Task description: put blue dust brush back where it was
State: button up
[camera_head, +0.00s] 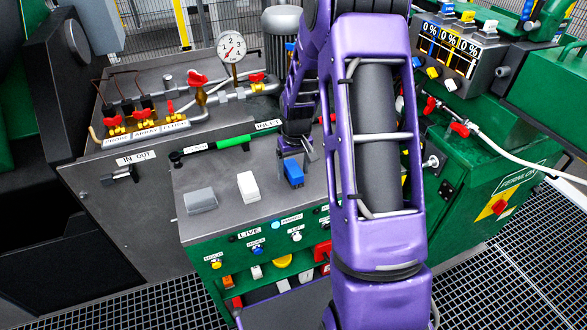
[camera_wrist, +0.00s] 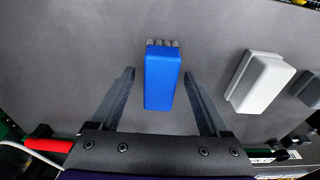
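The blue dust brush (camera_head: 293,173) is a small blue block on the grey top of the control cabinet (camera_head: 225,172). My gripper (camera_head: 296,157) is just above and behind the brush in the head view. In the wrist view its two dark fingers are spread on either side of the brush, with a gap on each side. The gripper is open and holds nothing. How high the fingertips are above the surface I cannot tell exactly.
A white block (camera_head: 248,186) and a grey block (camera_head: 201,200) stand left of the brush. A green-handled bar (camera_head: 235,141) lies along the cabinet's back, near pipes, red valves and a gauge (camera_head: 231,46). The grey top between blocks is clear.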

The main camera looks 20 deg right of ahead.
aim_at(295, 171)
jog(key=shift+r, duration=0.1)
notch_tip(295, 171, up, 12)
jog(key=s+p, duration=0.1)
jog(key=shift+s, duration=0.2)
jog(key=shift+w, duration=0.1)
dwell(0.6)
